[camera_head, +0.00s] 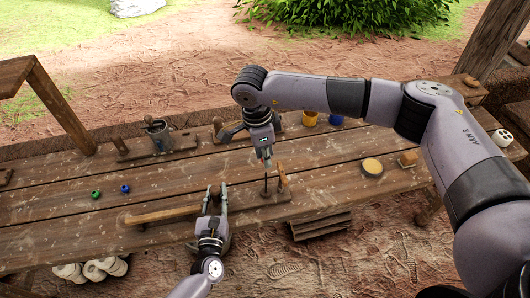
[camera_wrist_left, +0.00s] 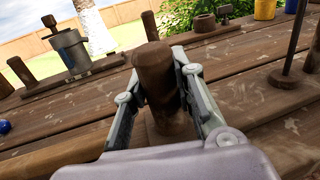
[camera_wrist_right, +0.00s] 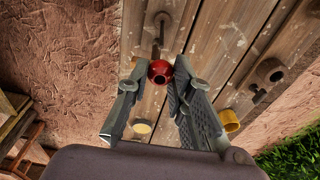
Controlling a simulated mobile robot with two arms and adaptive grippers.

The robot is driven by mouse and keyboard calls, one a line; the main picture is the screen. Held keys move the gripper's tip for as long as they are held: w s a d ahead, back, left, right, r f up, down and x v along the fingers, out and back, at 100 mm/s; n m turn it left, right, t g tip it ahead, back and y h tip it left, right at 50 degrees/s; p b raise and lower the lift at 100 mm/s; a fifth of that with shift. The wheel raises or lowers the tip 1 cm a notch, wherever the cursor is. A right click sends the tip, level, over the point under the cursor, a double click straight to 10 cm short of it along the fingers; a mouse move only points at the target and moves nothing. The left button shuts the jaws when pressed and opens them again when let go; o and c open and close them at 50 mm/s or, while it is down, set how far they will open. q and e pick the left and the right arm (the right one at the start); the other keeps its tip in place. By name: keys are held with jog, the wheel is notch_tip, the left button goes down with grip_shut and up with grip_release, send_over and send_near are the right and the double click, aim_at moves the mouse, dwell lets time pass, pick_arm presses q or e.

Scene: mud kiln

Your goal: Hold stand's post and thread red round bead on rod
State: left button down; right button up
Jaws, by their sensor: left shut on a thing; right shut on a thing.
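My left gripper (camera_head: 216,192) is shut on an upright brown wooden post (camera_wrist_left: 155,75), which stands between its fingers in the left wrist view. The thin dark rod (camera_head: 266,184) rises from a wooden base (camera_head: 272,198), with another slanting wooden piece (camera_head: 282,177) beside it; the rod also shows at right in the left wrist view (camera_wrist_left: 293,42). My right gripper (camera_wrist_right: 157,84) is shut on the red round bead (camera_wrist_right: 160,71), whose dark hole shows. The gripper is above the rod in the head view. The rod runs toward the bead; I cannot tell whether its tip is inside.
A long wooden bar (camera_head: 165,215) lies left of my left gripper. A green bead (camera_head: 96,195) and blue bead (camera_head: 125,188) lie further left. A metal jug (camera_head: 160,133), yellow cup (camera_head: 309,119) and blue cup (camera_head: 336,119) stand along the back. A yellow disc (camera_head: 372,166) lies right.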

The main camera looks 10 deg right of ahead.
jog(key=shift+f, duration=2)
jog(key=shift+f, duration=1.35)
jog(key=o, duration=0.9)
jog(key=shift+r, duration=0.15)
jog(key=shift+r, duration=2.85)
pick_arm(q)
jog(key=c, duration=1.2)
grip_release()
jog(key=shift+c, duration=0.2)
